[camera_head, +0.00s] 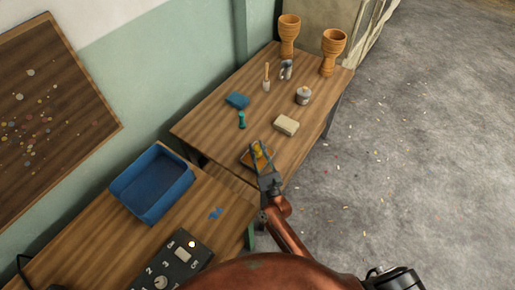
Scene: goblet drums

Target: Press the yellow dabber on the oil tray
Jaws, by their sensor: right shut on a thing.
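The yellow dabber (258,149) is between the fingers of my right gripper (259,155), which is shut on it. My right gripper is at the near end of the far wooden table. The oil tray (246,160), small and orange-brown, lies on the table directly beneath the gripper and is partly hidden by it. The dabber appears over or in the tray; I cannot tell whether it touches the tray's bottom. My left gripper is not in view.
A pale block (286,125), a lidded jar (303,96), a blue cloth (237,101), a teal-handled tool (242,119) and a brush (266,80) lie beyond. Two goblet drums (289,38) (332,52) stand at the far end. A blue bin (152,185) and control box (168,268) are on the nearer table.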

